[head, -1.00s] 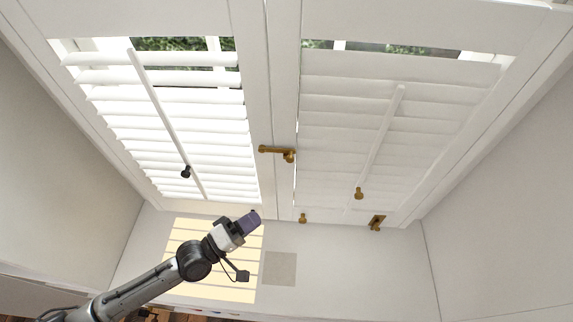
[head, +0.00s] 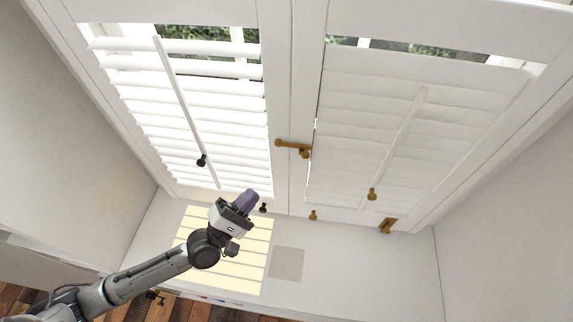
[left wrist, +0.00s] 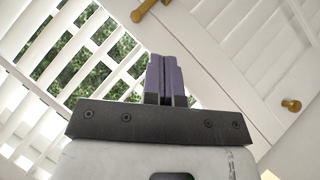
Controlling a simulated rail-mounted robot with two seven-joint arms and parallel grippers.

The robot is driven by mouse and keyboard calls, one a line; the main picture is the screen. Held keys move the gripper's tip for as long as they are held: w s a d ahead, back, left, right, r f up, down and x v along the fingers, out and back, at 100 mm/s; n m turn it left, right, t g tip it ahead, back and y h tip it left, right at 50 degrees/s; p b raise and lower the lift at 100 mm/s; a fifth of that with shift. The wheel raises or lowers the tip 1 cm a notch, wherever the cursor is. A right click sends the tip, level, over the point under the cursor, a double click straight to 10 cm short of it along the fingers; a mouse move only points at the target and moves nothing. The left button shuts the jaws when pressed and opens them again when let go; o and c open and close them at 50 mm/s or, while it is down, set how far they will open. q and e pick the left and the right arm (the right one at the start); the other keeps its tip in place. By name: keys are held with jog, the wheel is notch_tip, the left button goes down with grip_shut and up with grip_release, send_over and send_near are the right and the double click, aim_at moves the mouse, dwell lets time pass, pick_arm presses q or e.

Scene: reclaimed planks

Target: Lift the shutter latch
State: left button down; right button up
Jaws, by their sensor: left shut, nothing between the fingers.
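The brass shutter latch (head: 294,147) lies across the meeting stiles between the two shutter panels. Its bar is nearly level, with its thicker end at the right. Part of it also shows at the top of the left wrist view (left wrist: 147,8). My left gripper (head: 249,197) is below and to the left of the latch in the head view, apart from it. Its purple fingers (left wrist: 166,78) are shut with nothing between them. They point up toward the shutter in the left wrist view. My right gripper is not in view.
The left panel (head: 190,110) has open slats and a tilt rod with a dark knob (head: 201,160). The right panel's slats (head: 400,130) are closed, with a brass knob (head: 372,194) on its rod. A brass fitting (head: 387,226) sits at the lower right. Side walls flank the window.

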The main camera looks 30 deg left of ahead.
pick_arm(q)
jog(key=p, duration=0.2)
send_near(306, 147)
jog(key=w+a, duration=0.1)
jog(key=w, duration=0.3)
jog(key=shift+d+r+p, duration=0.55)
jog(key=shift+d+r, duration=0.05)
jog(key=shift+w+d+r, duration=0.2)
jog(key=shift+d+r, duration=0.2)
jog(key=shift+d, duration=0.25)
jog(key=shift+n+b, duration=0.35)
jog(key=shift+n, duration=0.15)
